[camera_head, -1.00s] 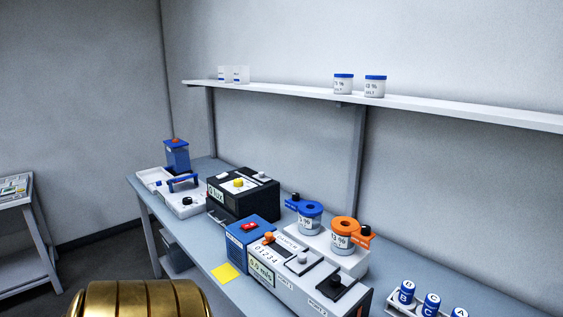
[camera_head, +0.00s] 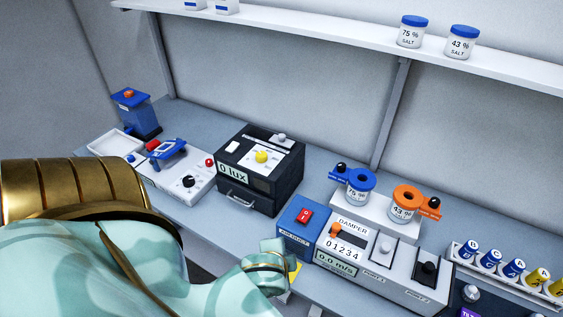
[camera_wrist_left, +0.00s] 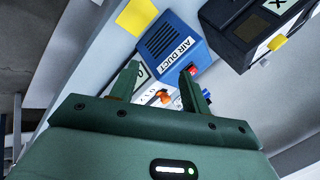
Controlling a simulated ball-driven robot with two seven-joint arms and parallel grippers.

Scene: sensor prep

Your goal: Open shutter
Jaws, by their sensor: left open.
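The black lux box (camera_head: 258,170) stands mid-bench, its display reading 0 lux. On its top are a yellow knob (camera_head: 261,156), a grey knob (camera_head: 281,138) and a white piece (camera_head: 232,146); which one works a shutter I cannot tell. The box also shows at the top right of the wrist view (camera_wrist_left: 240,32). In the wrist view my left gripper (camera_wrist_left: 162,82) is open and empty, its fingers pointing towards the blue air duct box (camera_wrist_left: 170,45). My right gripper is out of view.
Right of the lux box stand the air duct box (camera_head: 300,222), damper unit (camera_head: 365,262) and two lidded salt jars. Left is a white device (camera_head: 180,172) with a blue clamp. A rack of vials (camera_head: 505,265) sits far right. A shelf (camera_head: 330,32) runs above.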

